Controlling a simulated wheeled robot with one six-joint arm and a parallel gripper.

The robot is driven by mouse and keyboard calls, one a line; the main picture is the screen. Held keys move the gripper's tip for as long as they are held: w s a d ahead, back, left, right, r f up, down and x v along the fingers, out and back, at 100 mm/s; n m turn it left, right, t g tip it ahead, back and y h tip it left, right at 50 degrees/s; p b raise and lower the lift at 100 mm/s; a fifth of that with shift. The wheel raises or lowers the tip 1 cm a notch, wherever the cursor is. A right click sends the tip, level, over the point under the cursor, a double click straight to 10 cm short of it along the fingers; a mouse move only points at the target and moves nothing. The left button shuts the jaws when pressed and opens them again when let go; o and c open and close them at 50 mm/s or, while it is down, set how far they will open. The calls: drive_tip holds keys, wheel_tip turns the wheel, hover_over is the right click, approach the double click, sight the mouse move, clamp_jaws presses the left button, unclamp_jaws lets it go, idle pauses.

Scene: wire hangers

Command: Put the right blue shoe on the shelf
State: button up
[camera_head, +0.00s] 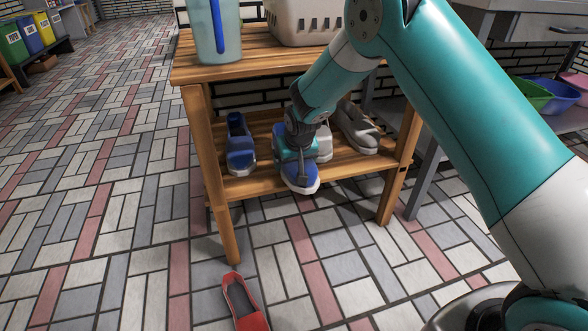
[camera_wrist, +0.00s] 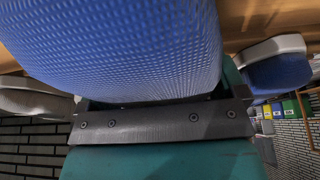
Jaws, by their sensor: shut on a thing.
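A blue shoe with a white sole (camera_head: 300,176) is at the front edge of the wooden lower shelf (camera_head: 262,184), in the middle of the row. My gripper (camera_head: 297,152) is shut on this shoe from above. Its blue fabric (camera_wrist: 130,45) fills the upper part of the wrist view, close against the dark finger. Whether its sole rests on the shelf or hangs just above it I cannot tell. Another blue shoe (camera_head: 239,146) stands on the shelf to the left, apart from the held one; it also shows at the right of the wrist view (camera_wrist: 277,70).
Grey shoes (camera_head: 357,128) stand on the shelf at the right, one partly behind my gripper. The tabletop above carries a pitcher (camera_head: 217,35) and a beige basket (camera_head: 300,22). A red shoe (camera_head: 243,302) lies on the floor in front. Free shelf shows between the blue shoes.

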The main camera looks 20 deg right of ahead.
drive_tip(key=shift+f, duration=0.55)
drive_tip(key=shift+r, duration=0.15)
drive_tip(key=o, duration=0.9)
drive_tip(key=shift+c, duration=0.2)
